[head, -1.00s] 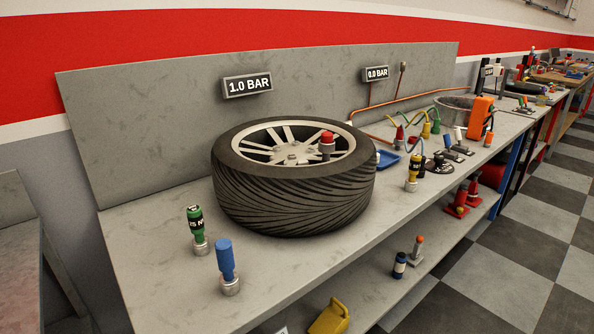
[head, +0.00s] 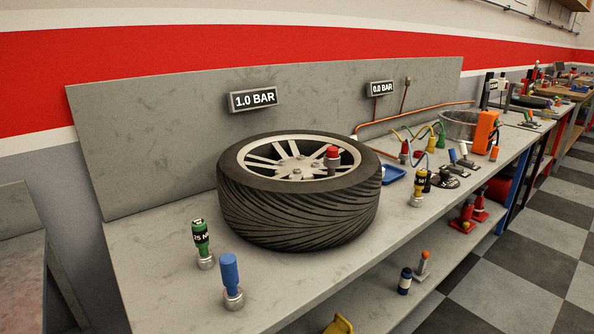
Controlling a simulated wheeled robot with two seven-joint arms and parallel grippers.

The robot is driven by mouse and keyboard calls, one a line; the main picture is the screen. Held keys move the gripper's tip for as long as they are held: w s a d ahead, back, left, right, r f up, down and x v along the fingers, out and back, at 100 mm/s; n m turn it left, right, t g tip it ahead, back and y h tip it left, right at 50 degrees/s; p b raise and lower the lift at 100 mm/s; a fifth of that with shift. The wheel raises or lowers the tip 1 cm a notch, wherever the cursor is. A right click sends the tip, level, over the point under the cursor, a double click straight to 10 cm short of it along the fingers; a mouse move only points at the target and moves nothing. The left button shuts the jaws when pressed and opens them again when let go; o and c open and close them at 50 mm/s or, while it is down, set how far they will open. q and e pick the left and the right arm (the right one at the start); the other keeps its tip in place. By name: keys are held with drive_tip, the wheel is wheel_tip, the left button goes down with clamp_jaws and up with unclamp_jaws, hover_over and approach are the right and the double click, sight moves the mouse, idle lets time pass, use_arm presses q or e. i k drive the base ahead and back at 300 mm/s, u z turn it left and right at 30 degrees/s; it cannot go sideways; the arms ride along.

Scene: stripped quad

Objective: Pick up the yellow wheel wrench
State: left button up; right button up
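A yellow and black upright tool (head: 419,184) with a dark label and a metal socket at its foot stands on the grey bench (head: 180,285), right of the tyre. It looks like the yellow wheel wrench; its label is too small to read. A similar green tool (head: 201,240) and a blue-handled one (head: 230,275) stand at the front left of the bench. Neither of my grippers shows in the head view.
A wheel with a black tyre (head: 300,210) lies flat on the bench, a red-topped piece (head: 332,158) on it. A blue tray (head: 393,174), levers (head: 460,155) and an orange device (head: 485,132) stand further right. A yellow object (head: 339,325) is on the lower shelf. The checkered floor is clear.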

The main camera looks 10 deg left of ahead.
sight(416, 199)
drive_tip(key=z, duration=1.5)
drive_tip(key=i, duration=2.6)
drive_tip(key=u, duration=1.25)
